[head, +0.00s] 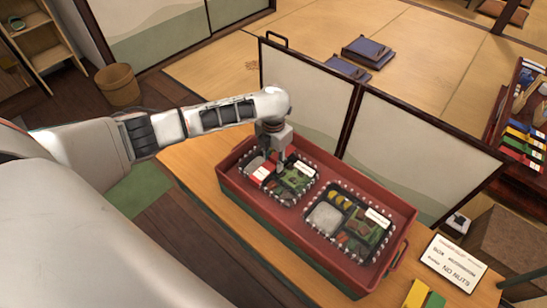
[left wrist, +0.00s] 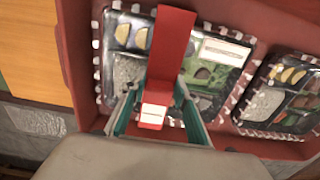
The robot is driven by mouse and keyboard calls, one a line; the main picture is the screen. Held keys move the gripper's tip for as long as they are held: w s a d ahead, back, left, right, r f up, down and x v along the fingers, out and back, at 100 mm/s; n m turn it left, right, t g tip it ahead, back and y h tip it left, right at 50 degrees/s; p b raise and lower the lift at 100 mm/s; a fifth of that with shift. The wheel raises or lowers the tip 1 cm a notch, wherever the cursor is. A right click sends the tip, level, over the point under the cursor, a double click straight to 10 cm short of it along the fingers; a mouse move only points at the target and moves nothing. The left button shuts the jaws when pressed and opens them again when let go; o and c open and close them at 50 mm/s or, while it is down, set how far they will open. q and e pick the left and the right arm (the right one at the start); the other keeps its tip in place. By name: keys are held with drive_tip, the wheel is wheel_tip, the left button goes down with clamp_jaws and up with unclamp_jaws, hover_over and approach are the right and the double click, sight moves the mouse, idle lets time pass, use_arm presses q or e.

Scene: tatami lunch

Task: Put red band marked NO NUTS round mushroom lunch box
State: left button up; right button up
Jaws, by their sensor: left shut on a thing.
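My left gripper (head: 273,163) reaches down into the red crate (head: 228,187), over the left of two lunch boxes. It is shut on the red band (left wrist: 172,45), which lies between its fingers in the left wrist view (left wrist: 157,112). The band runs as a strip across the left lunch box (left wrist: 115,65), with a white patch at its near end; its lettering is unreadable. It also shows red and white beside the gripper in the head view (head: 262,174). The right lunch box (head: 325,217) has no red band. Which box holds mushrooms is unclear. My right gripper is out of view.
The crate stands on a wooden table (head: 190,160), with a folding screen (head: 390,140) behind it. Yellow (head: 417,293) and green (head: 434,300) bands lie near the front edge.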

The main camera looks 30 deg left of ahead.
use_arm(q)
drive_tip(key=shift+s+f, duration=0.4)
drive_tip(key=shift+f, duration=0.35)
drive_tip(key=o, duration=0.8)
drive_tip(key=shift+f, duration=0.1)
drive_tip(key=shift+o, duration=0.2)
drive_tip(key=shift+d+f, duration=0.1)
drive_tip(key=shift+f, duration=0.05)
drive_tip(key=shift+w+r, duration=0.1)
drive_tip(key=shift+r, duration=0.1)
drive_tip(key=o, duration=0.9)
drive_tip(key=shift+r, duration=0.1)
drive_tip(key=shift+w+r, duration=0.15)
drive_tip(key=shift+r, duration=0.1)
